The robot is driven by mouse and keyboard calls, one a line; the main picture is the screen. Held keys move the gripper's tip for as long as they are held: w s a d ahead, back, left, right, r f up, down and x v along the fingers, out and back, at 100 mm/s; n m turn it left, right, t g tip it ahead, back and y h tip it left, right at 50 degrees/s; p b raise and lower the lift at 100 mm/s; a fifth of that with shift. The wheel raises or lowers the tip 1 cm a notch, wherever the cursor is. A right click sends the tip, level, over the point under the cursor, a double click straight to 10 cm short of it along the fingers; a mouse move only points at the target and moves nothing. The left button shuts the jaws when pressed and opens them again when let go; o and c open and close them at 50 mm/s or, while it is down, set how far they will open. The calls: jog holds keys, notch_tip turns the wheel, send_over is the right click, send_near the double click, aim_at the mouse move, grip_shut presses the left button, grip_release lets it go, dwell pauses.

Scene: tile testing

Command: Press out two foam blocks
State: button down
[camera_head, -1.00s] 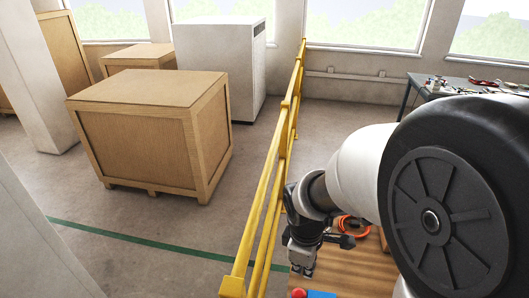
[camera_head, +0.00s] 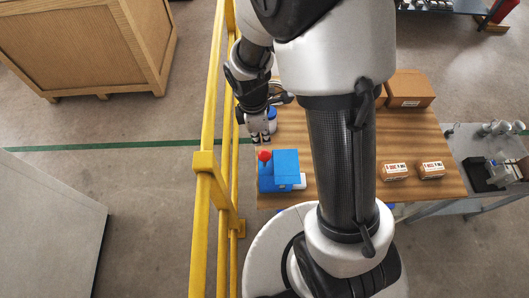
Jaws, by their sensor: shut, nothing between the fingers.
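A blue device (camera_head: 284,165) with a red knob (camera_head: 264,156) on its top left stands at the left end of the wooden table. It may be the foam press; a small white piece (camera_head: 299,181) shows at its lower right side. My gripper (camera_head: 260,139) points down just behind the red knob, shut and empty. In this view its fingertips appear a little apart from the knob. I cannot make out any foam block for certain. My arm covers the middle of the table.
Two small brown boxes (camera_head: 394,171) (camera_head: 431,170) with labels sit on the right of the wooden table (camera_head: 345,195). A larger carton (camera_head: 408,88) is at the back. A blue-and-white container (camera_head: 271,119) stands behind my gripper. A yellow railing (camera_head: 207,125) runs close along the left.

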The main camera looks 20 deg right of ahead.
aim_at(262, 154)
jog(key=shift+s+d+f+b, duration=0.1)
jog(key=shift+d+f+b, duration=0.05)
jog(key=shift+f+b, duration=1.35)
jog(key=shift+d+f+b, duration=0.15)
jog(key=shift+f+b, duration=1)
jog(key=shift+f, duration=0.5)
jog(key=shift+f, duration=0.15)
notch_tip(262, 154, down, 6)
jog(key=b, duration=0.4)
jog(key=shift+f+b, duration=0.25)
jog(key=shift+b, duration=0.15)
jog(key=shift+a+r+p, duration=0.15)
jog(key=shift+r+p, duration=0.15)
jog(key=shift+r, duration=0.05)
jog(key=a, duration=0.1)
jog(key=a+p, duration=0.1)
jog(key=shift+w+a+r, duration=0.35)
jog(key=shift+r, duration=0.05)
notch_tip(262, 154, up, 12)
jog(key=a, duration=0.1)
jog(key=shift+w, duration=0.15)
